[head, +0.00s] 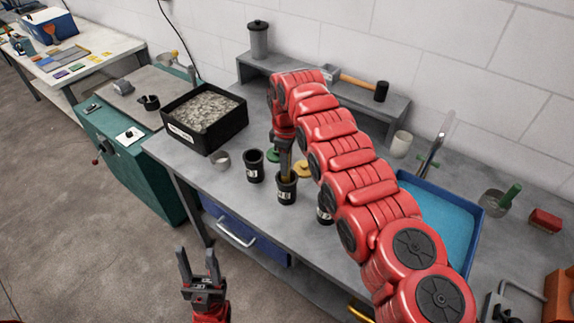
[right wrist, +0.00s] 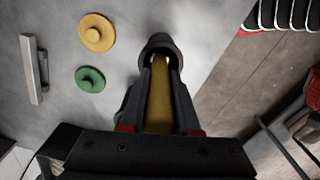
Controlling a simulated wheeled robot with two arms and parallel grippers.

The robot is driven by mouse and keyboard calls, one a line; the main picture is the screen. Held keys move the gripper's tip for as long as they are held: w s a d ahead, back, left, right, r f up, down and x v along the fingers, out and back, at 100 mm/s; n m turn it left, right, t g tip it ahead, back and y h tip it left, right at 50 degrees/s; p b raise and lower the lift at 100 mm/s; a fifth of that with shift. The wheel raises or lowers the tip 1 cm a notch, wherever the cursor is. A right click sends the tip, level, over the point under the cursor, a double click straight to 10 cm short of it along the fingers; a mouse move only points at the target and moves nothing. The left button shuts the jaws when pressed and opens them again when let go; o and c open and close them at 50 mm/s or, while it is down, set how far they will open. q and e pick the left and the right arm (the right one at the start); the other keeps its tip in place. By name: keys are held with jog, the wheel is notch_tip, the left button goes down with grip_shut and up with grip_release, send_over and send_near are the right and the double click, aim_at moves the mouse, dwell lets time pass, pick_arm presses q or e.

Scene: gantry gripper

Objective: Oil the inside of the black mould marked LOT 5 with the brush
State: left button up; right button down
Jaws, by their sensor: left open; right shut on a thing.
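My right gripper (head: 286,160) is shut on the brush (right wrist: 160,100), whose golden handle shows between the fingers in the right wrist view. The brush points down at the mouth of the middle black mould (head: 287,190); its lower end is hidden, seemingly inside. This mould stands upright, also seen in the right wrist view (right wrist: 158,43). A second black mould (head: 254,167) stands to its left. A third (head: 324,212) is partly hidden behind my right arm. Each has a white label, too small to read. My left gripper (head: 199,270) is open and empty, in front of the bench.
A yellow lid (head: 303,170) and a green lid (head: 273,156) lie behind the moulds. A blue tray (head: 440,215) lies right of my arm. A shelf (head: 300,84) stands behind.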

jog(key=shift+f, duration=0.15)
jog(key=r, duration=0.1)
jog(key=r+p, duration=0.1)
jog(key=r, duration=0.1)
jog(key=shift+s+d, duration=0.15)
jog(key=shift+s, duration=0.15)
dwell(0.4)
jog(key=shift+w+d+f+b, duration=0.1)
jog(key=shift+w+f+b, duration=0.1)
jog(key=shift+f+b, duration=0.45)
jog(key=shift+w+f+b, duration=0.2)
jog(key=shift+f+b, duration=0.05)
jog(key=shift+f, duration=0.7)
jog(key=shift+r, duration=0.15)
